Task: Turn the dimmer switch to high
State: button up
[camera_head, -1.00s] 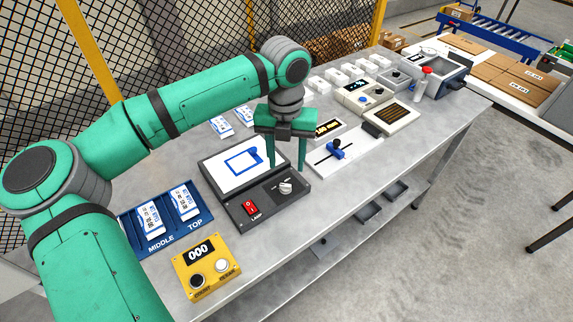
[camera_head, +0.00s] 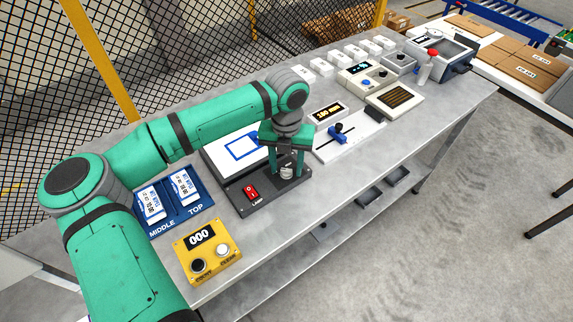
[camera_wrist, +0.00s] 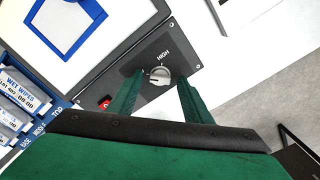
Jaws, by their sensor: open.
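My gripper (camera_wrist: 162,92) is open, with one green finger on either side of the knob. In the head view my gripper (camera_head: 287,163) is over the right part of the panel, and the knob (camera_head: 287,172) shows partly between the fingers. I cannot tell whether the fingers touch it.
A red rocker switch (camera_head: 252,191) marked LAMP sits left of the knob. A yellow counter box (camera_head: 207,251) and a blue tray (camera_head: 165,222) with wipes packets stand to the left. A slider device (camera_head: 349,138) lies to the right. Bare bench lies in front of the lamp box.

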jog(key=c, duration=1.1)
jog(key=shift+o, duration=0.2)
jog(key=shift+m, duration=0.3)
jog(key=m, duration=0.9)
jog(key=shift+w, duration=0.1)
jog(key=m, duration=0.4)
jog(key=shift+a, duration=0.1)
jog(key=shift+m, duration=2.1)
